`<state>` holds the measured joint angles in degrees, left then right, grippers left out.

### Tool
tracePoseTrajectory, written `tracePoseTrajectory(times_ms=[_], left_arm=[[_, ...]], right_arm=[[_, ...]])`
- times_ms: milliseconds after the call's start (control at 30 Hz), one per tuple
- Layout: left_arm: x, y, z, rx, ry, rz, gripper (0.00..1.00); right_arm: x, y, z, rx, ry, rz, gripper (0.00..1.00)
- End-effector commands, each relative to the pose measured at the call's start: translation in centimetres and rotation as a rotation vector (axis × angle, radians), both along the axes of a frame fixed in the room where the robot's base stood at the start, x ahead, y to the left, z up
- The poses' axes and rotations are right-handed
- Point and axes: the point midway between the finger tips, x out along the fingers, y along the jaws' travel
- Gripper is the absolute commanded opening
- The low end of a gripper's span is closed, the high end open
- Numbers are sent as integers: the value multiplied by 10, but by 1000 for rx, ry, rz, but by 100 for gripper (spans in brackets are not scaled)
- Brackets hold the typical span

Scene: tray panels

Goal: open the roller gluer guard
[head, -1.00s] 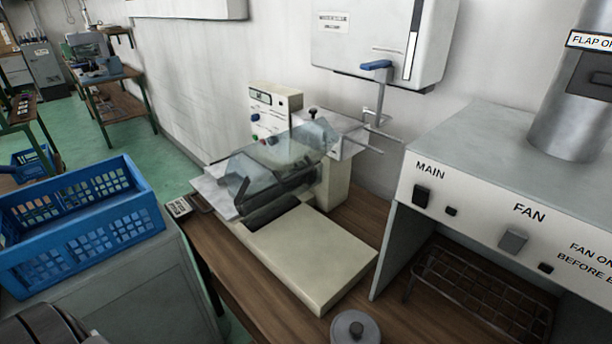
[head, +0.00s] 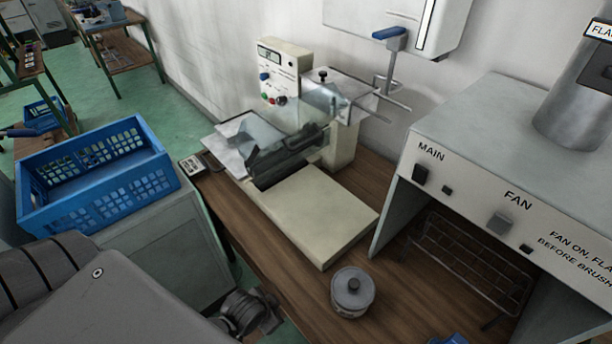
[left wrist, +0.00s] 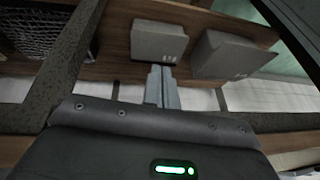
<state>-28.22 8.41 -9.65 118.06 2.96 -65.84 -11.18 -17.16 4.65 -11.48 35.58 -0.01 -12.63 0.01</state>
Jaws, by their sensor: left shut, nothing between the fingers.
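The roller gluer (head: 315,215) is a cream machine on the wooden bench in the head view, with a control panel (head: 283,72) at its back. Its guard (head: 318,140) is a clear, smoky cover around the dark roller area. The guard's outline is faint, and I cannot tell how far it is raised. My left gripper (left wrist: 162,72) shows in the left wrist view with its fingers together and empty, before a wooden surface with grey boxes. I cannot make out its fingers in the head view, where my arm fills the lower left. My right gripper is not in view.
A lidded grey pot (head: 352,292) stands on the bench in front of the gluer. A grey hood (head: 440,150) stands to the right. A blue crate (head: 95,185) sits on a grey cabinet at the left. A blue-handled lever (head: 390,34) is behind the gluer.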

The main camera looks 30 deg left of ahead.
Motion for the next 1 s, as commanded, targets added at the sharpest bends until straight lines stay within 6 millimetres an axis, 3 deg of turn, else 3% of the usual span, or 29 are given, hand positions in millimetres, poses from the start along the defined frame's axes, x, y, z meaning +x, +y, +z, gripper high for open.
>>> tracePoseTrajectory(times_ms=[33, 300, 567, 800, 1000], left_arm=[[2, -1, 27, -1, -19, -7, 0], [-2, -2, 132, 6, -105, -67, 0], [65, -3, 178, 257, -468, -449, 0], [121, 3, 244, 741, -836, -767, 0], [142, 9, 299, 1219, -1024, -895, 0]], right_arm=[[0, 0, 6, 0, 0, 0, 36], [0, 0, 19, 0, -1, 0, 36], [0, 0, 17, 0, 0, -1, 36], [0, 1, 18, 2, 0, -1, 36], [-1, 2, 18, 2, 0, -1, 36]])
